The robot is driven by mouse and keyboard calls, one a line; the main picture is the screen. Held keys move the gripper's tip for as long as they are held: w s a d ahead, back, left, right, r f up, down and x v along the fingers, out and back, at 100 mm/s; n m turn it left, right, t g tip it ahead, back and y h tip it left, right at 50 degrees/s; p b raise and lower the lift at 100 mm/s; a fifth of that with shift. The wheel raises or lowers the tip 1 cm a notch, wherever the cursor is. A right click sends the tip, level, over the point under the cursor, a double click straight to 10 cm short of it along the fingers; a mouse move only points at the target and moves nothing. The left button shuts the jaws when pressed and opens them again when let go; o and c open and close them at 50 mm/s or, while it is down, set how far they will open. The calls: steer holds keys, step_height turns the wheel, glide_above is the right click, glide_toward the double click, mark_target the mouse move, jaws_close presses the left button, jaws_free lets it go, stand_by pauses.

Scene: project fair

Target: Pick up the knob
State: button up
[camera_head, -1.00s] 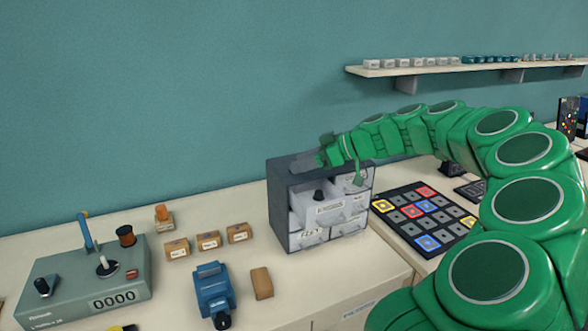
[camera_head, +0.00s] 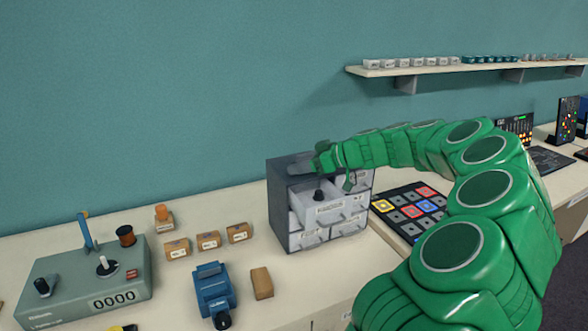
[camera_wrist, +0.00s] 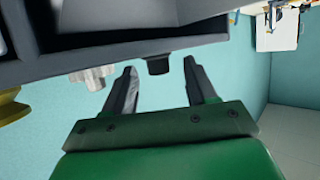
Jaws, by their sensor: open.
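The knob (camera_head: 318,196) is a small black piece in the pulled-out upper drawer (camera_head: 329,210) of a grey drawer cabinet (camera_head: 278,212) in the head view. My gripper (camera_head: 322,160) is above that drawer, at the top front of the cabinet, and partly hides it. In the wrist view my gripper (camera_wrist: 160,66) is open, its two grey fingers apart. A dark blunt piece shows between the fingertips there; I cannot tell if it is the knob. The fingers hold nothing that I can see.
A grey-green control box (camera_head: 85,280) stands at the left. A blue device (camera_head: 213,290), a brown block (camera_head: 262,283) and small labelled boxes (camera_head: 208,241) lie left of the cabinet. A coloured button pad (camera_head: 408,211) is to its right. A shelf (camera_head: 470,68) hangs above.

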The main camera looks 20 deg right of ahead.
steer(key=shift+w+a+f, duration=0.15)
steer(key=shift+w+a, duration=0.1)
steer(key=shift+w, duration=0.05)
jaws_close()
stand_by(0.4)
step_height(320, 180, up, 4)
steer(key=shift+f, duration=0.25)
steer(key=s+a+r, duration=0.4)
steer(key=s+r, duration=0.5)
steer(key=s, duration=0.4)
steer(key=shift+s+r, duration=0.2)
steer(key=shift+r, duration=0.1)
